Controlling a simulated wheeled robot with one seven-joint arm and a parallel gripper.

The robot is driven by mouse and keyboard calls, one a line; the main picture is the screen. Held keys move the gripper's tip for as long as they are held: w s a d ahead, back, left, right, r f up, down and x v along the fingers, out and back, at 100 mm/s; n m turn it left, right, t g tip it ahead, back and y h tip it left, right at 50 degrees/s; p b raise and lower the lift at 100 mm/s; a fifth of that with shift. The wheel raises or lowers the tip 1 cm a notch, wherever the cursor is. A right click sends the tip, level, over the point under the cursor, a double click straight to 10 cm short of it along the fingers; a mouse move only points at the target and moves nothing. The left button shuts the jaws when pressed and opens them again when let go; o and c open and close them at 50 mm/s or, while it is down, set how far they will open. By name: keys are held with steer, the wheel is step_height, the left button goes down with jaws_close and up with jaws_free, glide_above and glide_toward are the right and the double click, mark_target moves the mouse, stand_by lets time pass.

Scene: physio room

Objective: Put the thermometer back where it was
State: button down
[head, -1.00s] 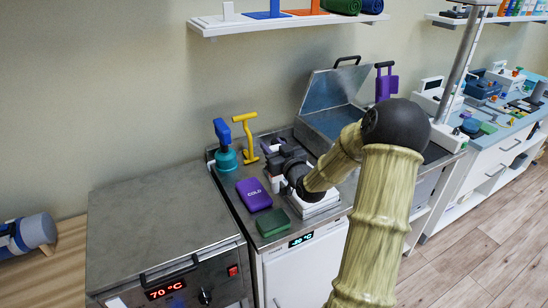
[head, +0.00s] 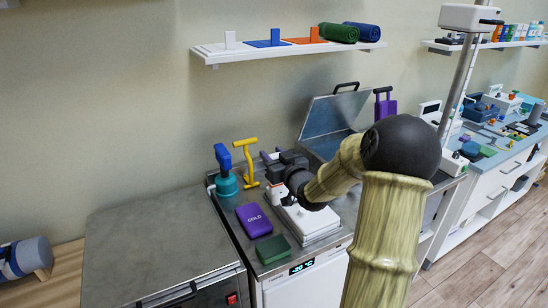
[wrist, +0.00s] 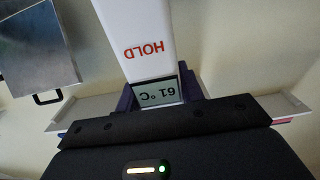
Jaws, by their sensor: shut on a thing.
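The thermometer is a white bar with red HOLD lettering (wrist: 135,35) and a small screen reading 61 °C, upside down in the wrist view. Its white end also shows below my gripper in the head view (head: 277,194). My gripper (head: 284,176) is shut on it and holds it above the steel counter, behind a white lidded box (head: 318,224). The jaws largely hide the thermometer's middle in the head view. Dark purple parts flank the screen in the wrist view.
A purple COLD pack (head: 254,218) and a green block (head: 273,249) lie in front. A teal-and-blue pump (head: 225,171) and a yellow-handled tool (head: 249,162) stand behind left. An open steel bin (head: 333,117) and a purple-handled item (head: 384,103) are behind right. A wall shelf (head: 290,52) hangs above.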

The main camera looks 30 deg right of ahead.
steer(key=d+h+p, duration=0.1)
steer(key=d, duration=1.1)
steer(key=shift+w+d+r+m+h, duration=0.2)
steer(key=shift+d+r+m+h, duration=0.1)
steer(key=shift+r+m, duration=0.1)
steer(key=shift+a, duration=0.1)
